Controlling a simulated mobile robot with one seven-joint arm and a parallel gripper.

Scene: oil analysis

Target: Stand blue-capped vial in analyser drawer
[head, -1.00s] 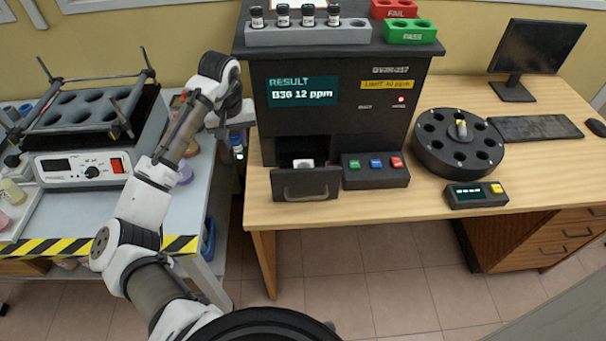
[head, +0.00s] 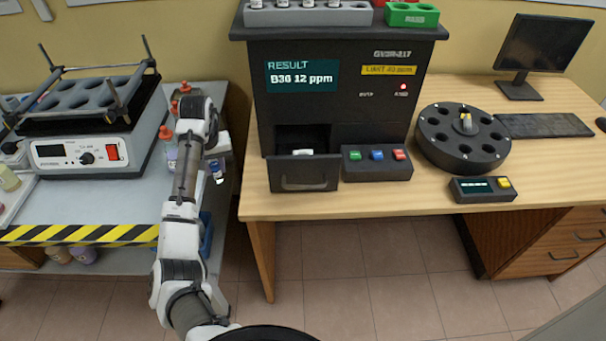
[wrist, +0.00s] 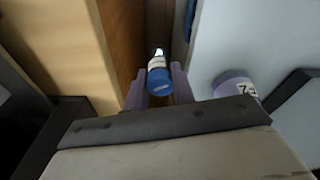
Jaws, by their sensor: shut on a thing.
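My gripper (wrist: 159,88) is shut on the blue-capped vial (wrist: 158,76), which has a white label. In the wrist view the blue cap faces the camera, and the vial sits between the two fingers. In the head view the vial (head: 217,173) hangs by the right edge of the left bench, near the gap before the desk. The analyser (head: 340,105) stands on the desk to the right. Its drawer (head: 303,178) is pulled out at the front, with a small white part visible inside. The gripper is left of the drawer and apart from it.
A button box (head: 377,163) stands right beside the drawer. A round carousel (head: 462,138) and a small display unit (head: 483,189) are farther right. A shaker (head: 85,130) and red-topped bottles (head: 166,133) are on the left bench. The desk's front edge is clear.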

